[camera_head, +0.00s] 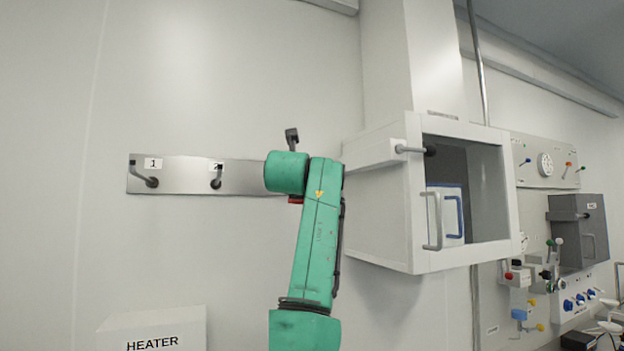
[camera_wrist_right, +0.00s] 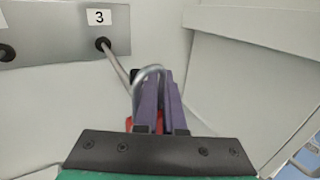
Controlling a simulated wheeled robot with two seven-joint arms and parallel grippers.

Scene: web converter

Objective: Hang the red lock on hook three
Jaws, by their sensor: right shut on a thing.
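The red lock (camera_wrist_right: 159,122) is held between the purple fingers of my right gripper (camera_wrist_right: 163,95) in the right wrist view, with its silver shackle (camera_wrist_right: 150,70) standing up past the fingertips. Hook three (camera_wrist_right: 115,62) projects from the plate below the label "3". Its outer end reaches close to the shackle; I cannot tell whether it passes through it. In the head view a bit of the red lock (camera_head: 296,200) shows below my green right arm, which hides hook three and the gripper. My left gripper is not in view.
The metal hook plate (camera_head: 182,178) is on the wall, with hook one (camera_head: 146,180) and hook two (camera_head: 216,180) empty. A white open cabinet (camera_head: 384,222) stands close right of my arm. A heater box (camera_head: 152,332) is low at left.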

